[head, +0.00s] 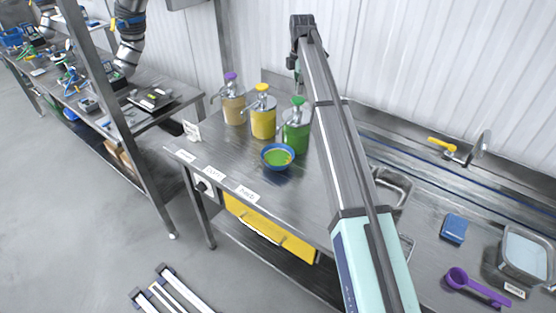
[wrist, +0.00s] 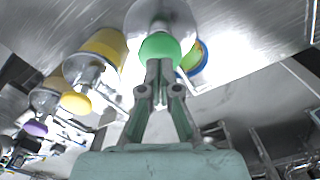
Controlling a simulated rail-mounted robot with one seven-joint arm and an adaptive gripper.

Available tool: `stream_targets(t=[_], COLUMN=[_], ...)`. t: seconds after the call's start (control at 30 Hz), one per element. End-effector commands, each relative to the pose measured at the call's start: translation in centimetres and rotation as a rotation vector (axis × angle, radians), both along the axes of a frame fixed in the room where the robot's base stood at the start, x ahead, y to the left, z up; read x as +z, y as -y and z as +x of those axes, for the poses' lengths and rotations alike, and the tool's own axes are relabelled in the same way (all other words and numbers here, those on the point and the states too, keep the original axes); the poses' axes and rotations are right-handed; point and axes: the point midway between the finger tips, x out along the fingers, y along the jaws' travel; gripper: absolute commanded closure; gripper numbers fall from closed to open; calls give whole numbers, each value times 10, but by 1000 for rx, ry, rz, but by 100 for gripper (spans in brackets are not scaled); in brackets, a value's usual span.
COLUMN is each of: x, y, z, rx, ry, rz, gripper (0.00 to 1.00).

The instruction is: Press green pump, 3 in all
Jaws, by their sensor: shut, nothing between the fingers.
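The green pump (head: 296,136) stands upright on the steel table, its green knob (head: 298,101) on top. My gripper (head: 298,78) is above that knob, partly hidden behind my arm in the head view. In the wrist view the closed fingertips (wrist: 159,66) overlap the edge of the green knob (wrist: 160,46); whether they touch it I cannot tell. A blue bowl (head: 265,163) with green and some yellow content stands in front of the green pump; part of it shows in the wrist view (wrist: 204,66).
A yellow pump (head: 263,120) and an orange-tan pump with a purple knob (head: 231,76) stand to the left of the green one. White labels (head: 214,173) lie along the front edge. A sink, a blue sponge (head: 453,228) and a purple scoop (head: 458,278) are on the right.

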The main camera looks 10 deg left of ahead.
Motion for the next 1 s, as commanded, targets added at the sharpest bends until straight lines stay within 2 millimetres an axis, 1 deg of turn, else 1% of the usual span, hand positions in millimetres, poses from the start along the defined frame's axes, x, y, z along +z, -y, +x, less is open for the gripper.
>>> stream_targets(t=[0.6,0.7,1.0], x=[55,58,57], y=[0,0,0], z=[0,0,0], rx=[0,0,0], ry=[0,0,0], rz=[0,0,0], gripper=[100,100,100])
